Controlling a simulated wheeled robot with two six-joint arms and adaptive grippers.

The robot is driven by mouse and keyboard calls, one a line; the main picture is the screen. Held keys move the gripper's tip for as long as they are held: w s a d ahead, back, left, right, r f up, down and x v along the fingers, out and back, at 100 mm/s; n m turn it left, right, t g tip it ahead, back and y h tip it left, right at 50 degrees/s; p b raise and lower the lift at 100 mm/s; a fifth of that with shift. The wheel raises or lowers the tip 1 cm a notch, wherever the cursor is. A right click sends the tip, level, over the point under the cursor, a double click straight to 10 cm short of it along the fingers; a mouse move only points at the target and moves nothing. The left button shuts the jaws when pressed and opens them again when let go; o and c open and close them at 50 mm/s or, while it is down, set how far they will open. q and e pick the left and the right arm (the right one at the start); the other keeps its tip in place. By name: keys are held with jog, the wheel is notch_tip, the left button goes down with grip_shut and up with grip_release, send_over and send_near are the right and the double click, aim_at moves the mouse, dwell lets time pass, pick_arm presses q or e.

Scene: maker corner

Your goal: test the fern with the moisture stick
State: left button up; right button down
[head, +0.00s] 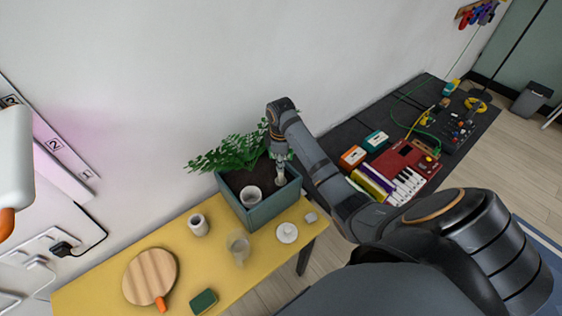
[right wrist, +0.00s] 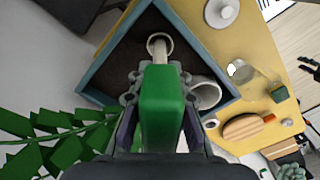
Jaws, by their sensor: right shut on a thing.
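My right gripper (head: 279,153) is over the right part of a teal planter box (head: 262,213) filled with dark soil. In the right wrist view it is shut on a green handle (right wrist: 161,105), apparently the moisture stick's. Its pale shaft points down into or over a small pale round holder (right wrist: 159,39); I cannot tell how deep it is. That pale holder also shows in the head view (head: 280,178). The green fern (head: 232,152) grows at the box's left back, apart from the stick; it also shows in the right wrist view (right wrist: 65,145).
A white cup (head: 250,195) stands in the box. On the yellow table (head: 95,292) are another cup (head: 198,224), a clear glass (head: 239,247), a white lidded thing (head: 287,233), a round wooden board (head: 150,277) and a green sponge (head: 203,301). A dark bench (head: 348,134) with electronics stands right.

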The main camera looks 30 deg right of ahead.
jog(key=shift+f+b, duration=0.65)
jog(key=shift+f, duration=1.45)
jog(key=c, duration=1.2)
grip_release()
jog(key=o, duration=0.6)
